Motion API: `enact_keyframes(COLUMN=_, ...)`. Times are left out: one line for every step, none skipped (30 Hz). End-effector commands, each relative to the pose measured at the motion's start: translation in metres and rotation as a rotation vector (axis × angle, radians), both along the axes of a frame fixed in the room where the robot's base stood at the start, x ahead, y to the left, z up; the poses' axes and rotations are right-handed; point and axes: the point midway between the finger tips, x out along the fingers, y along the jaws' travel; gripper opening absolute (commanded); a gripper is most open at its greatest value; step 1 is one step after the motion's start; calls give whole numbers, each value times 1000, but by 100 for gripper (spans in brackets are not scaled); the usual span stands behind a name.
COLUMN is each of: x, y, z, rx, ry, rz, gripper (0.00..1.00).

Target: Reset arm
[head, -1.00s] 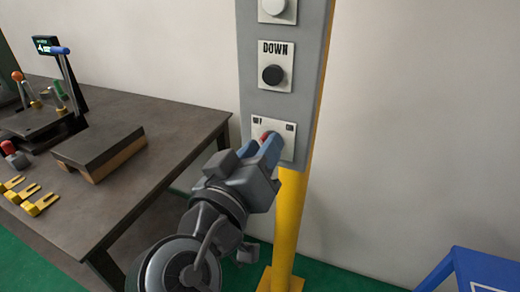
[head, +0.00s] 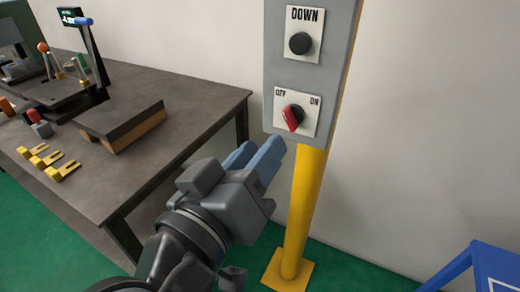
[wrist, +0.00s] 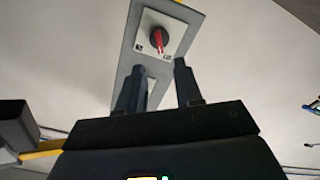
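My gripper (head: 256,157) is in the middle of the head view, below and left of the red rotary knob (head: 293,117). Its two blue fingers are apart from the knob. In the wrist view the gripper (wrist: 157,80) shows its two fingers spread with nothing between them. The red knob also shows in the wrist view (wrist: 158,38), beyond the fingertips. The knob sits on a white plate marked OFF and ON, on a grey control panel (head: 274,62). Its red grip is tilted, with the upper end toward OFF.
A black DOWN button (head: 300,43) is above the knob. A yellow post (head: 304,205) carries the panel. A dark workbench (head: 205,110) at left holds a block (head: 120,122), yellow forks (head: 62,171) and fixtures. A blue frame (head: 490,262) stands at lower right.

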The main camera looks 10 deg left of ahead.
Motion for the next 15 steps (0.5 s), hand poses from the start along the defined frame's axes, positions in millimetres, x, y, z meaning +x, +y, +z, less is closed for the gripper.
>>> enact_keyframes(x=0, y=0, z=0, rx=0, ry=0, rz=0, gripper=35)
enact_keyframes(x=0, y=0, z=0, rx=0, ry=0, rz=0, gripper=35)
enact_keyframes(x=0, y=0, z=0, rx=0, ry=0, rz=0, gripper=35)
enact_keyframes(x=0, y=0, z=0, rx=0, ry=0, rz=0, gripper=35)
enact_keyframes(x=0, y=0, z=0, rx=0, ry=0, rz=0, gripper=35)
enact_keyframes(x=0, y=0, z=0, rx=0, ry=0, rz=1, gripper=35)
enact_keyframes(x=0, y=-1, z=-1, rx=-1, ry=2, rz=1, gripper=35)
enact_keyframes(x=1, y=-1, z=-3, rx=-3, ry=6, rz=4, gripper=35)
enact_keyframes(x=1, y=-3, z=-8, rx=-7, ry=13, rz=11, gripper=35)
enact_keyframes(x=2, y=-6, z=-13, rx=-13, ry=23, rz=19, gripper=35)
enact_keyframes(x=3, y=-9, z=-20, rx=-18, ry=36, rz=28, gripper=35)
enact_keyframes(x=4, y=-14, z=-31, rx=-27, ry=56, rz=45, gripper=35)
enact_keyframes(x=4, y=-18, z=-41, rx=-33, ry=73, rz=62, gripper=35)
enact_keyframes(x=4, y=-23, z=-52, rx=-40, ry=92, rz=81, gripper=35)
enact_keyframes(x=3, y=-30, z=-68, rx=-48, ry=122, rz=108, gripper=35)
